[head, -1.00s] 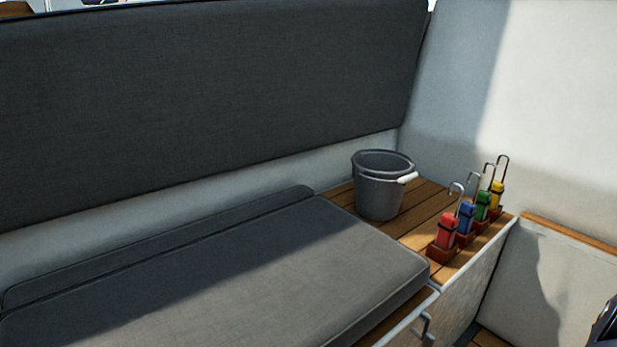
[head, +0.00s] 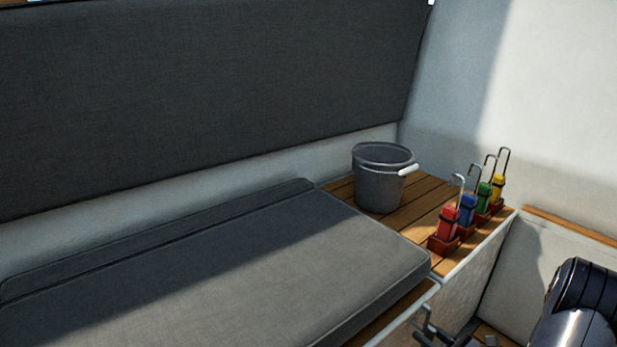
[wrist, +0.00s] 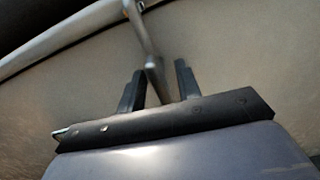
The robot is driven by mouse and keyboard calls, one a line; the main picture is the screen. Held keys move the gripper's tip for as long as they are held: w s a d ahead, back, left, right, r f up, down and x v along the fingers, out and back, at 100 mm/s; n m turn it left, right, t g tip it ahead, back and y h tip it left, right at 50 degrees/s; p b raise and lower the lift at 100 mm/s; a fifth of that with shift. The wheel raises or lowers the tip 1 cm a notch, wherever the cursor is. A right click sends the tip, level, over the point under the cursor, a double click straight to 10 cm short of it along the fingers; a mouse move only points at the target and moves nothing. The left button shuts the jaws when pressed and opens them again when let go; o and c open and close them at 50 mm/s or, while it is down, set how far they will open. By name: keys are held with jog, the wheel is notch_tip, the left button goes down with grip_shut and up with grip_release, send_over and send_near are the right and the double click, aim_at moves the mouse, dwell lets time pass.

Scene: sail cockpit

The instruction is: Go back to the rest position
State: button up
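In the wrist view, my gripper (wrist: 160,67) has its two dark fingers spread apart. A metal handle (wrist: 143,35) shows between and beyond the fingers against a pale panel. I see nothing gripped, though I cannot tell how far the handle is from the fingertips. In the head view, the metal handle (head: 427,322) is on the locker front below the seat cushion. Dark parts of my arm's end show beside it at the bottom edge, partly cut off. My dark arm link stands at the lower right.
A grey bucket (head: 380,180) with a white grip stands on the slatted wooden locker top (head: 412,212). Beside it, red (head: 445,222), blue (head: 467,211), green (head: 484,198) and yellow (head: 497,187) hooked tools stand in holders. A grey cushion (head: 230,265) fills the left.

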jog(key=m+p, duration=0.2)
jog(key=m, duration=0.2)
jog(key=shift+r, duration=0.2)
jog(key=shift+f+m+p, duration=0.1)
jog(key=shift+m+p, duration=0.4)
jog(key=shift+m, duration=1.8)
